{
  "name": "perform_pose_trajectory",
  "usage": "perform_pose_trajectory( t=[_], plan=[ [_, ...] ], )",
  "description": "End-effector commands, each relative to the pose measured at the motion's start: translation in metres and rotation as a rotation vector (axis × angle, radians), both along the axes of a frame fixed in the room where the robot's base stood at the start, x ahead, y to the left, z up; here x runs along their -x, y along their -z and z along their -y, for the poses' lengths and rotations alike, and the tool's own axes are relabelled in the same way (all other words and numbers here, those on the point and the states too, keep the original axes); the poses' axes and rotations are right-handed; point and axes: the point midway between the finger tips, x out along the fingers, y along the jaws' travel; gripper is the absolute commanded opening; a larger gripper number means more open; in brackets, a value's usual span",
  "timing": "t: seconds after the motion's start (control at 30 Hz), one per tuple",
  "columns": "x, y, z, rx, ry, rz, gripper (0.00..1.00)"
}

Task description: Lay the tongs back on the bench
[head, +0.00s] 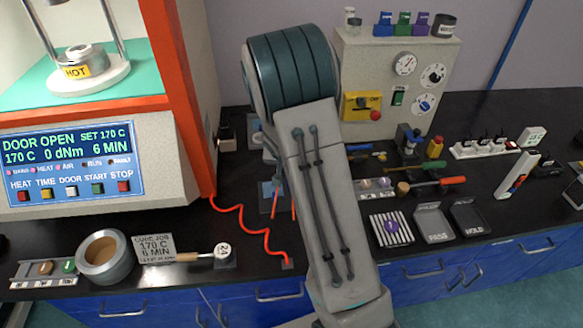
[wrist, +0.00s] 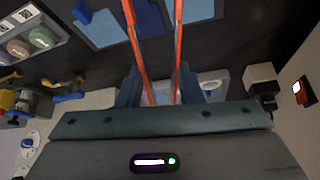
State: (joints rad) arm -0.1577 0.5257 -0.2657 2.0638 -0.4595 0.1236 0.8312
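The tongs show as two orange-red arms (wrist: 137,50) in the wrist view, running from between my fingers up past the top edge. My gripper (wrist: 160,80) has one finger on each outer side of them and is shut on them. In the head view my arm hides most of the gripper; only a short stretch of the orange tongs (head: 276,198) shows left of the arm. The black bench (head: 340,292) lies below. Dark blue and light blue pads (wrist: 150,20) lie under the tongs. I cannot tell whether the tongs touch them.
The rheometer (head: 160,150) stands at left, its door open, with a red coiled cable (head: 245,222) beside it. A gauge box (head: 395,85) stands behind my arm. Screwdrivers, a striped block (head: 391,229) and PASS and HOLD trays (head: 470,217) lie right. A ring-shaped pot (head: 104,256) stands front left.

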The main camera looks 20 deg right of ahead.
Motion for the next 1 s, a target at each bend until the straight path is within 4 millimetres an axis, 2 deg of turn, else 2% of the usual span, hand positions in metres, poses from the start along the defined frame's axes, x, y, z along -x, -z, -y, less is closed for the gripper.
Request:
perform_pose_trajectory(
  t=[0.03, 0.3, 0.53, 0.7, 0.9, 1.0],
  plan=[
    [-0.009, 0.006, 0.015, -0.016, 0.095, -0.025, 0.3],
    [-0.03, 0.016, 0.07, -0.149, 0.592, -0.156, 0.3],
    [-0.035, 0.015, 0.129, -0.348, 1.114, -0.215, 0.3],
    [-0.033, 0.006, 0.166, -0.504, 1.441, -0.206, 0.3],
    [-0.029, -0.005, 0.19, -0.61, 1.639, -0.178, 0.3],
    [-0.031, -0.005, 0.19, -0.627, 1.67, -0.173, 0.3]
  ],
)
